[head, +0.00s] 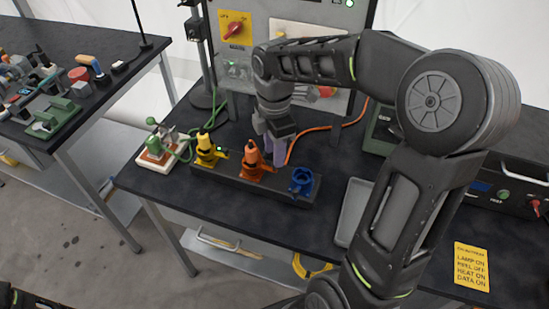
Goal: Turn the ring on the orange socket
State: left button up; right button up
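The orange socket (252,164) stands on a dark strip (230,186) on the black table, between a yellow socket (206,151) and a blue socket (301,181). The ring on the orange socket is too small to make out clearly. My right gripper (273,146) points down just behind and to the right of the orange socket, close to it. A purplish piece shows below the gripper's body; I cannot tell whether it is a finger or another part. Contact and finger opening cannot be made out. A small dark part of my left arm shows at the bottom left corner; its gripper is out of view.
A green-handled device (155,150) on a white base stands left of the strip. An orange cable (325,128) runs behind to a grey panel (285,60). A grey tray (354,210) and a yellow label card (472,266) lie to the right. The table front is clear.

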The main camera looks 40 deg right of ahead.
aim_at(260, 164)
jog(key=shift+f, duration=1.9)
grip_shut()
